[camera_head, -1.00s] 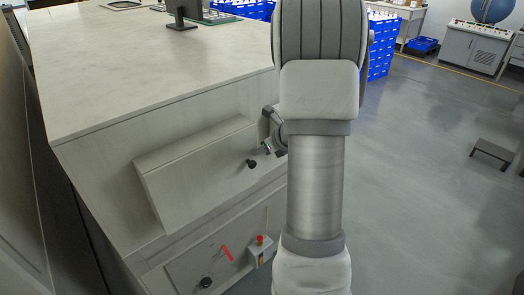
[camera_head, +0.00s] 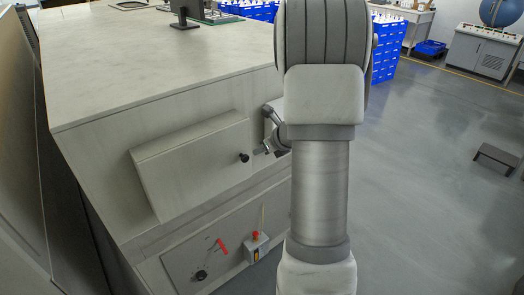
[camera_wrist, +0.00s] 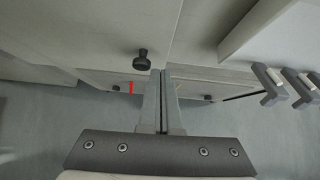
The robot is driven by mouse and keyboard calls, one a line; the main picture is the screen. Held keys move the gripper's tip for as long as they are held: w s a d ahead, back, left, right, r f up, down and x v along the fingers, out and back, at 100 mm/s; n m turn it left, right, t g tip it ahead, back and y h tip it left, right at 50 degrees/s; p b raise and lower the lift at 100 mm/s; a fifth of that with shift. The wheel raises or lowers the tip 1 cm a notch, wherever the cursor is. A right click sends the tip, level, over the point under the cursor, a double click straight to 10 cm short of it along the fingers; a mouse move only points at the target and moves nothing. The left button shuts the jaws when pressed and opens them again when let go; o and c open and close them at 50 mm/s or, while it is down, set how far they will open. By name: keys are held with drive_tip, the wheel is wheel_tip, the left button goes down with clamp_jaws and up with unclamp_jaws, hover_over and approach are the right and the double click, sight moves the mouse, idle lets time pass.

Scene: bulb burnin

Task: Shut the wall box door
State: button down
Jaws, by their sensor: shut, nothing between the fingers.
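The wall box (camera_head: 185,135) is a pale box on the side of the big pale bench. Its door (camera_head: 200,170) faces outward and has a black knob (camera_head: 244,157) near its right edge. The door looks nearly flush, but I cannot tell if it is fully shut. My gripper (camera_head: 257,151) is just right of the knob in the head view, partly hidden by my arm. In the wrist view my gripper (camera_wrist: 162,76) has its fingers together and empty. The knob (camera_wrist: 141,61) is left of and beyond the fingertips; I cannot see contact.
Below the wall box are a lower panel (camera_head: 180,272) with a red mark and dark knob, and a small box with a red button (camera_head: 255,236). Grey hooks (camera_wrist: 270,85) show at the right of the wrist view. Open floor (camera_head: 430,180) lies to the right.

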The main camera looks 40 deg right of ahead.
drive_tip(key=a+p+v, duration=0.1)
drive_tip(key=p+v, duration=0.1)
drive_tip(key=v, duration=0.8)
drive_tip(key=w+a+r+m+t+h+b, duration=0.1)
drive_tip(key=w+a+r+m+h+b, duration=0.15)
drive_tip(key=r+m, duration=0.5)
drive_tip(key=w+a+r+m+t+h+b, duration=0.1)
drive_tip(key=w+a+r+m+h+b, duration=0.2)
drive_tip(key=r+m, duration=0.4)
drive_tip(key=s+a+m+g+y+p, duration=0.2)
drive_tip(key=s+a+m+p, duration=0.2)
drive_tip(key=s+a+m, duration=0.5)
drive_tip(key=s+a+f+m+g+y+p, duration=0.1)
drive_tip(key=s+a+m+g+y+p, duration=0.1)
drive_tip(key=s+a+m, duration=0.8)
drive_tip(key=s+m+g+p, duration=0.1)
drive_tip(key=s+m+p, duration=0.1)
drive_tip(key=s, duration=0.3)
drive_tip(key=shift+s+a+m, duration=0.15)
drive_tip(key=shift+a+m, duration=0.2)
drive_tip(key=shift+m, duration=0.5)
drive_tip(key=shift+f+y, duration=0.1)
drive_tip(key=shift+y, duration=0.15)
